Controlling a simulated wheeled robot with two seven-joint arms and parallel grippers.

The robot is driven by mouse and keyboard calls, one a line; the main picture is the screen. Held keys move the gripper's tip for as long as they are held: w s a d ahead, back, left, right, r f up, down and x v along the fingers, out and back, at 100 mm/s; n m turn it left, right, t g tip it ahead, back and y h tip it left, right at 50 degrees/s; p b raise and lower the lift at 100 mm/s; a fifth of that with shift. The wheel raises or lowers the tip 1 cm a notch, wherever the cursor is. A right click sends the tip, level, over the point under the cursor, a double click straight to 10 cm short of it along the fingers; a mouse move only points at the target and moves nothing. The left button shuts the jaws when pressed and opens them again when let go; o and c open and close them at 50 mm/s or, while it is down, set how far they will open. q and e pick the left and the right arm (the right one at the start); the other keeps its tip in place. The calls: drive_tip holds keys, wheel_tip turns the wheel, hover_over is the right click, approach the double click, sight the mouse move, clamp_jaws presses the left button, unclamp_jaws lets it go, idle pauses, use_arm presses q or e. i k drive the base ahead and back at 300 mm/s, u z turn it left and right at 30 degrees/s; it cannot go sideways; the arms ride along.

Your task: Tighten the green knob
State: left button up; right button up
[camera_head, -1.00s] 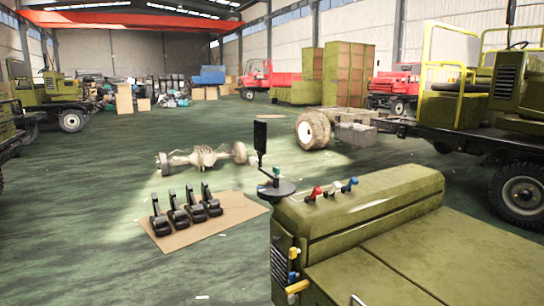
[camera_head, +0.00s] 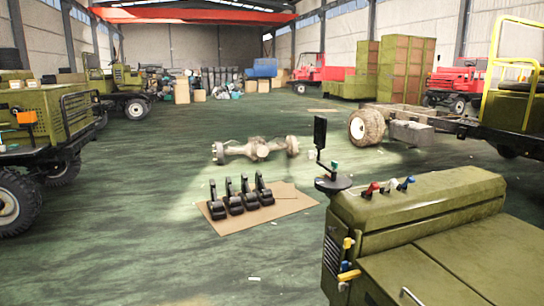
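A small green knob (camera_head: 335,166) stands by the round dark plate (camera_head: 333,184) at the far left corner of the olive machine body (camera_head: 430,215). A dark upright panel on a thin post (camera_head: 320,132) rises beside it. On the top of the body are a red knob (camera_head: 371,190) and a blue knob (camera_head: 404,187), with a pale one between them. The green knob is too small to tell how tight it is. Neither of my grippers is in view.
Several black pedal-like parts (camera_head: 238,198) stand on a cardboard sheet (camera_head: 278,207) left of the body. An axle (camera_head: 255,149) lies behind. An olive vehicle (camera_head: 40,140) is at the left, a wheeled frame (camera_head: 410,128) at the right.

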sight(334, 164)
drive_tip(key=u, duration=0.55)
drive_tip(key=i, duration=1.45)
drive_tip(key=z, duration=0.1)
